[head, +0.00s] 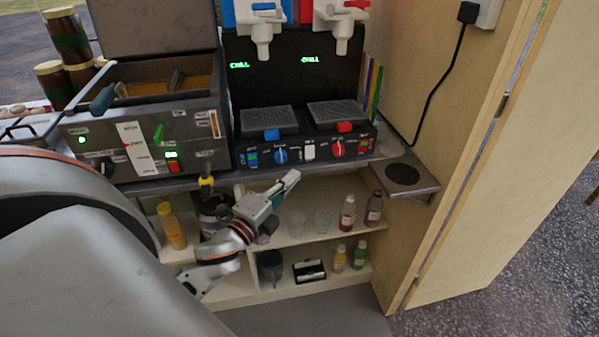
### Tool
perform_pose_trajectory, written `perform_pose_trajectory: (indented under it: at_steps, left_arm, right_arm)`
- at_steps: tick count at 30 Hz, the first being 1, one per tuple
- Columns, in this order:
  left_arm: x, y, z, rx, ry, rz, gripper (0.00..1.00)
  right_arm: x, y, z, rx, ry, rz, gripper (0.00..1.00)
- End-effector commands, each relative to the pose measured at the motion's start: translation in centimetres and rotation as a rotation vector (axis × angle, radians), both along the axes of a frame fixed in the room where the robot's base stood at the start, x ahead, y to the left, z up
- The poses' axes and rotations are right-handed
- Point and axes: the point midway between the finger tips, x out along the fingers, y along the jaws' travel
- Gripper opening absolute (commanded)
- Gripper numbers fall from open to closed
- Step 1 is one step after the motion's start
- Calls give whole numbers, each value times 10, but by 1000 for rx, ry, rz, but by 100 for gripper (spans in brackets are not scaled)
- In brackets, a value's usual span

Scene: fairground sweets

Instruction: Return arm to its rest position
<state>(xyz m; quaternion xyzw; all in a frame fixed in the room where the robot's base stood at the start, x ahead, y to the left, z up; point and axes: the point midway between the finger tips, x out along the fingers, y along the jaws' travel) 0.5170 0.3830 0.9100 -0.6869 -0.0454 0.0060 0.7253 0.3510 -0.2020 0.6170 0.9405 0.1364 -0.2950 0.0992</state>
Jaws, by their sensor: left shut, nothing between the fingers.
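My left gripper (286,184) shows in the middle of the head view, in front of the counter edge and the upper shelf. Its fingers are together and hold nothing. My left arm comes in from the left and its large grey links hide the lower left of the view. My right gripper is not in view.
A fryer (148,143) and a black slush machine (308,150) stand on the counter above the gripper. A wooden wall (440,110) bounds the right. The grey floor (310,318) in front is clear.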

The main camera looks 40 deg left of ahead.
Motion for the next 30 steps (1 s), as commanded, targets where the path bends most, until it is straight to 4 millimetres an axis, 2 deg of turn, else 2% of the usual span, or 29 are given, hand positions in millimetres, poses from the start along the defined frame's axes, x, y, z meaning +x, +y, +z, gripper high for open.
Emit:
perform_pose_trajectory:
  at_steps: [5,23,26,29,30]
  left_arm:
    - [-8,-1,1,1,0,0,0]
    - [-8,-2,-2,-12,5,-1,0]
    - [-12,-9,-23,-96,45,-11,0]
    - [-23,-27,-67,-278,128,-23,0]
    - [-29,-37,-89,-373,172,-24,0]
  right_arm:
    - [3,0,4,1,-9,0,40]
    - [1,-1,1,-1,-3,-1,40]
    - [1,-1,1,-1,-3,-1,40]
    - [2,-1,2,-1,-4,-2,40]
    - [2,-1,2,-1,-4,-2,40]
